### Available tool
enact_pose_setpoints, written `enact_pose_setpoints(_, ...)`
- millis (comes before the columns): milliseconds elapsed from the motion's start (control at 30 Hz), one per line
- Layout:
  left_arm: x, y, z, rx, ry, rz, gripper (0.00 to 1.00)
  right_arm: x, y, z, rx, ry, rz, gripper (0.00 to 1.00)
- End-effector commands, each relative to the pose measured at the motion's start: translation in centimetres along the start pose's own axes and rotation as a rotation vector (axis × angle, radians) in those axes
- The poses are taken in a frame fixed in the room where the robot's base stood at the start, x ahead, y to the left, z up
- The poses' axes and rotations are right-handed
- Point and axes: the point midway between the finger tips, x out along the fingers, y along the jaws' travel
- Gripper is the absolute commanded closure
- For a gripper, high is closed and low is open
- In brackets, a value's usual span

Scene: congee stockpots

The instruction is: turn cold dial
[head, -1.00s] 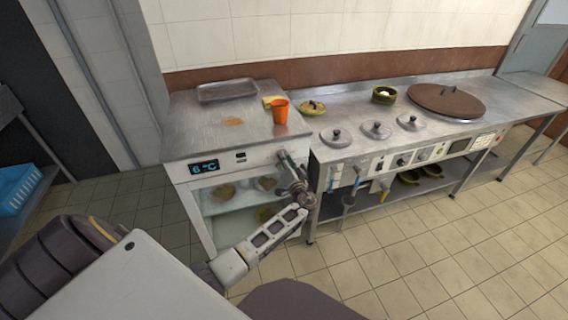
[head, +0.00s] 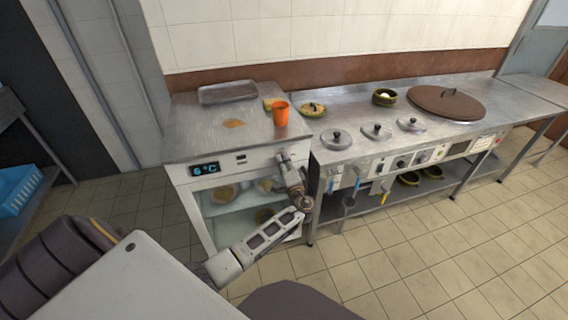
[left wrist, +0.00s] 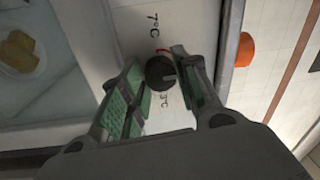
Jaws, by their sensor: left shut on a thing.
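The cold dial (left wrist: 160,74) is a round black knob with a grey mark, on a white panel in the left wrist view. A "7°C" label (left wrist: 153,28) with a red arc stands on one side of it, and a "3°C" label on the other. My left gripper (left wrist: 161,78) is shut on the dial, its green-padded fingers on either side. In the head view, my left gripper (head: 283,158) is at the right front of the fridge counter (head: 185,139) and hides the dial. The blue display (head: 205,169) shows a blurred digit and "°C". My right gripper is not in view.
An orange cup (head: 281,114) stands on the counter, near its right edge, with a metal tray (head: 227,92) at the back. The stove counter (head: 345,115) adjoins on the right, with handles along its front. The tiled floor in front is clear.

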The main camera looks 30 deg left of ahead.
Motion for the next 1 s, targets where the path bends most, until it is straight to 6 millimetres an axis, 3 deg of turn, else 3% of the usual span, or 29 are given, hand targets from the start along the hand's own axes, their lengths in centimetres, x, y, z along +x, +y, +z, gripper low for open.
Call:
enact_pose_setpoints(433,0.0,0.0,-0.1,0.011,0.003,0.001,0.92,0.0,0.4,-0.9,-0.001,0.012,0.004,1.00)
enact_pose_setpoints(467,0.0,0.0,-0.1,0.011,0.003,0.001,0.65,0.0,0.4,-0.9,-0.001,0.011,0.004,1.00)
enact_pose_setpoints(600,0.0,0.0,-0.1,0.010,0.002,0.001,0.47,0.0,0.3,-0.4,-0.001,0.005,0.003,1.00)
enact_pose_setpoints(833,0.0,0.0,0.0,0.010,0.001,0.001,0.46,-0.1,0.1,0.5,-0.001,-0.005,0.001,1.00)
enact_pose_setpoints(1000,-0.2,0.0,0.0,0.010,0.001,0.001,0.46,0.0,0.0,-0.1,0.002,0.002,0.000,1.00)
